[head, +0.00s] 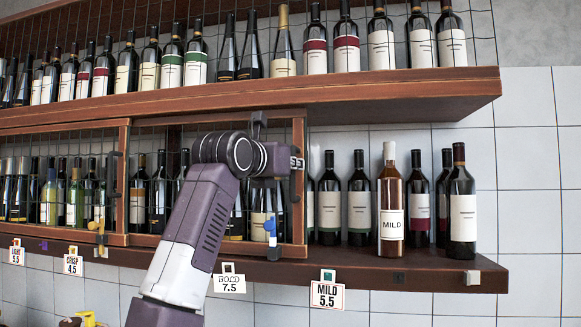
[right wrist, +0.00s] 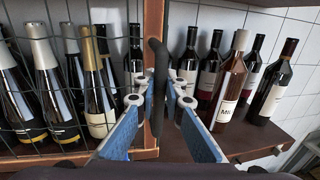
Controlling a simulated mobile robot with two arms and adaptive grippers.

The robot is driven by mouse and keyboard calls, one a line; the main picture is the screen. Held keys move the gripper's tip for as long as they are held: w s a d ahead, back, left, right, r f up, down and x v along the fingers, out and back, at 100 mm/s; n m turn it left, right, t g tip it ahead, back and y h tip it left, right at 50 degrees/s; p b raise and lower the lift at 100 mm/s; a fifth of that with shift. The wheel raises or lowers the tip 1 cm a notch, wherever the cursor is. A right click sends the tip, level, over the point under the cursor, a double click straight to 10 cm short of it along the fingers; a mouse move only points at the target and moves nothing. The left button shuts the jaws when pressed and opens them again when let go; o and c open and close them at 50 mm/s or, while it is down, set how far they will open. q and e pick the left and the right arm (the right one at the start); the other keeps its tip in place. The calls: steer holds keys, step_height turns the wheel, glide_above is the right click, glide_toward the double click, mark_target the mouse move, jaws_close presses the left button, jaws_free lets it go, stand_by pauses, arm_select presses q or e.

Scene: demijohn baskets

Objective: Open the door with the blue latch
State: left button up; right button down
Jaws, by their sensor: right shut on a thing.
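The mesh door (head: 299,222) with a wooden frame stands at the middle of the lower shelf. It looks flush with the shelf front. The blue latch (head: 270,227) is upright at its lower right corner; I cannot tell whether it is released. My right gripper (head: 294,163) is at the door's right stile. In the right wrist view, its blue-padded fingers (right wrist: 160,94) are shut on the black vertical door handle (right wrist: 157,58), one finger on each side. The gripper hides most of the handle in the head view. My left gripper is out of view.
Bottles stand behind the mesh. To the right, several uncovered bottles stand on the shelf, including a MILD bottle (head: 390,200). Another door with a yellow latch (head: 100,238) is at left. Price tags, such as MILD 5.5 (head: 327,296), hang from the shelf edge.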

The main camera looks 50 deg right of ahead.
steer(key=c, duration=2)
jaws_free()
steer(key=shift+s, duration=0.1)
steer(key=shift+a, duration=0.1)
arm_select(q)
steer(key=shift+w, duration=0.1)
arm_select(e)
steer(key=v, duration=1.2)
